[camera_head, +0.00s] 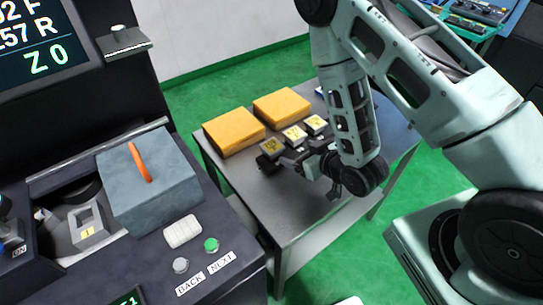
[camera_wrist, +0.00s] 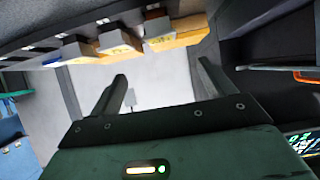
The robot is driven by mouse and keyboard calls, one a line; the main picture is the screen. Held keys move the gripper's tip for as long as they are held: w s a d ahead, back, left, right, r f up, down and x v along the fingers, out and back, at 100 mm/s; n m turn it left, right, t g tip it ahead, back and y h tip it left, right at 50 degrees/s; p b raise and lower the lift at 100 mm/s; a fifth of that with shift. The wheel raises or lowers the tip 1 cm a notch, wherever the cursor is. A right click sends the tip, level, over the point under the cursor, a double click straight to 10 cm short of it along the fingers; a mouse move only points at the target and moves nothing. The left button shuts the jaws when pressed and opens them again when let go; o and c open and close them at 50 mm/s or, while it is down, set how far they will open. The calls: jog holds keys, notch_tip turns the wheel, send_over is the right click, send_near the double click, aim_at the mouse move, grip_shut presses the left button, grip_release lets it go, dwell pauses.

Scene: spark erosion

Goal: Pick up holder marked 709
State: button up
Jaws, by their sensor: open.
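Three small dark holders with pale yellow labelled tops stand in a row on the grey table: the left one (camera_head: 271,147), the middle one (camera_head: 294,135) and the right one (camera_head: 316,124). The labels are too small to read, so I cannot tell which is marked 709. My gripper (camera_head: 270,163) is beside the left holder at the near side of the row. In the wrist view my gripper (camera_wrist: 160,78) has its two fingers apart with nothing between them. The holders show beyond the fingertips near the top of that view, including a middle one (camera_wrist: 118,40).
Two orange-yellow blocks (camera_head: 234,132) and (camera_head: 282,105) lie behind the holders. The table's (camera_head: 290,205) front part is bare. At left stands a dark machine with a grey box (camera_head: 150,183) with an orange handle, a screen (camera_head: 40,42) and BACK and NEXT buttons.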

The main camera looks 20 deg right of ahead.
aim_at(272, 146)
jog(key=shift+s+f+x, duration=0.1)
jog(key=shift+f+x, duration=0.05)
jog(key=shift+x, duration=3.5)
jog(key=shift+s+f+x, duration=0.1)
jog(key=shift+f+x, duration=0.05)
jog(key=shift+x, duration=3.55)
jog(key=shift+a, duration=0.1)
jog(key=shift+r, duration=0.1)
jog(key=c, duration=1.5)
